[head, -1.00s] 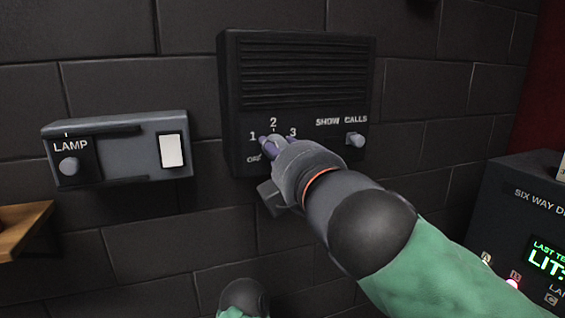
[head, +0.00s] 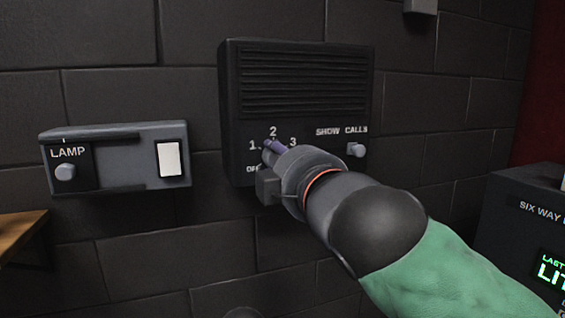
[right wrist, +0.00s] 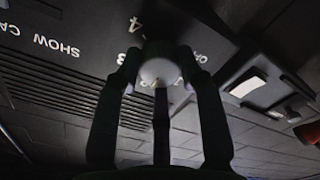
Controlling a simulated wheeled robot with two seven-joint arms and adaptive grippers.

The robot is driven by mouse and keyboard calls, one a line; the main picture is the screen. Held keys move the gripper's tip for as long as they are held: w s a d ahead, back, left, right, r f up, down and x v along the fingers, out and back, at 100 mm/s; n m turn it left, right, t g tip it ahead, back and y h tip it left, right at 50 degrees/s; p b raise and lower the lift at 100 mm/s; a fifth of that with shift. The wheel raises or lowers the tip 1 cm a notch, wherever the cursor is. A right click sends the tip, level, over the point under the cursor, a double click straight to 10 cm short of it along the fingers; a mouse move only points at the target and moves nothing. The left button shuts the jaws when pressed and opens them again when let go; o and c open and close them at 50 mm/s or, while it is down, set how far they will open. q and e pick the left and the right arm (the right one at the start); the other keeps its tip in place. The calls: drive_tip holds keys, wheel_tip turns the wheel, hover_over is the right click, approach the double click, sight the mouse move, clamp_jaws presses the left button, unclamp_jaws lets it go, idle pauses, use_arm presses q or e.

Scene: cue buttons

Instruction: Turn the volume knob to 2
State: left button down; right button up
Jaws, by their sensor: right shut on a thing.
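The volume knob (right wrist: 160,72) shows pale and round in the right wrist view, between the fingers of my right gripper (right wrist: 160,85). In the head view my right gripper (head: 270,152) covers the knob on the dark speaker panel (head: 240,110), so its pointer is hidden. The marks 1, 2 and 3 show around it in the head view, and OFF is partly covered. A 4 shows in the right wrist view. My right gripper is shut on the knob. My left gripper is not in view.
A small SHOW CALLS knob (head: 356,149) sits to the right on the same panel. A LAMP box (head: 120,175) with a knob and white switch is on the wall at left. A wooden shelf (head: 22,232) and a dark SIX WAY box (head: 505,235) flank the lower area.

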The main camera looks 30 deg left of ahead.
drive_tip(key=shift+a, duration=0.1)
drive_tip(key=o, duration=0.9)
drive_tip(key=shift+o, duration=1.3)
drive_tip(key=shift+a, duration=0.15)
drive_tip(key=shift+s+d, duration=0.1)
drive_tip(key=shift+d, duration=0.1)
drive_tip(key=v, duration=1.1)
drive_tip(key=shift+s+d, duration=0.25)
drive_tip(key=shift+d, duration=0.05)
